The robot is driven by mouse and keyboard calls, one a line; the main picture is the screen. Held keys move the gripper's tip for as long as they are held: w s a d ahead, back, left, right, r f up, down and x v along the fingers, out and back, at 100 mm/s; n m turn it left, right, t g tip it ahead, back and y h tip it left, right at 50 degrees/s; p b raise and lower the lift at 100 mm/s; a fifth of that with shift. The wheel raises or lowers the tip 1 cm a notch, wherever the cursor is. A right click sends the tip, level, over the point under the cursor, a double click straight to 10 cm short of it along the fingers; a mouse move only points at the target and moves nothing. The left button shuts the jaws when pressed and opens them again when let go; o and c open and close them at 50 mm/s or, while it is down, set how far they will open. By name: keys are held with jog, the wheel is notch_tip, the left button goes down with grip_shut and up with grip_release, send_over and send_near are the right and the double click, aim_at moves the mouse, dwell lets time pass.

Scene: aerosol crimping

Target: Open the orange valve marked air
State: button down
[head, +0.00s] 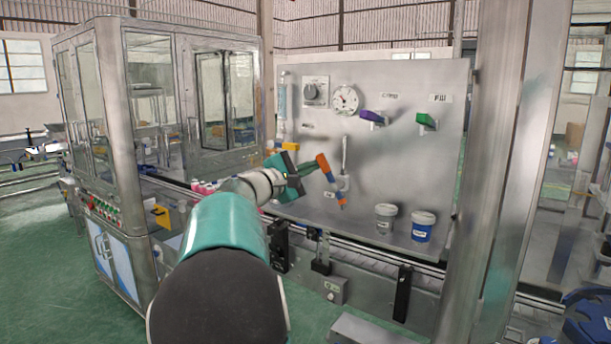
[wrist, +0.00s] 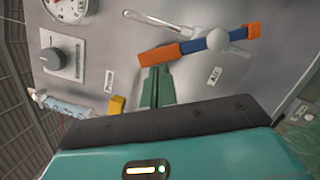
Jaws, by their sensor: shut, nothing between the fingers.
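The air valve's orange handle (head: 323,164) sits on the grey panel, with a blue middle part and an orange tip; it runs down and to the right. My gripper (head: 312,167) is at the upper end of the handle. In the wrist view its green fingers (wrist: 157,72) are together, empty, right beside the orange end. Whether they touch it is unclear.
The panel (head: 400,165) also carries a knob (head: 314,92), a gauge (head: 346,98), a purple handle (head: 374,117) and a green handle (head: 427,121). A metal post (head: 495,150) is at right.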

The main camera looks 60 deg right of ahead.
jog(key=s+r+m, duration=0.1)
jog(key=m, duration=0.1)
jog(key=m+y, duration=0.1)
jog(key=shift+s+a+r+m, duration=0.1)
jog(key=shift+s+r+m, duration=0.25)
jog(key=shift+s+m, duration=0.05)
jog(key=shift+s+a+r+m+y, duration=0.1)
jog(key=shift+s+r+m+y, duration=0.1)
jog(key=shift+s+m, duration=0.3)
jog(key=shift+s+r+m+y, duration=0.1)
jog(key=shift+s+r+m, duration=0.1)
jog(key=shift+m, duration=0.5)
jog(key=shift+w, duration=0.45)
send_near(317, 159)
jog(key=shift+w+a+r, duration=0.2)
jog(key=shift+w+a, duration=0.6)
jog(key=shift+w, duration=0.25)
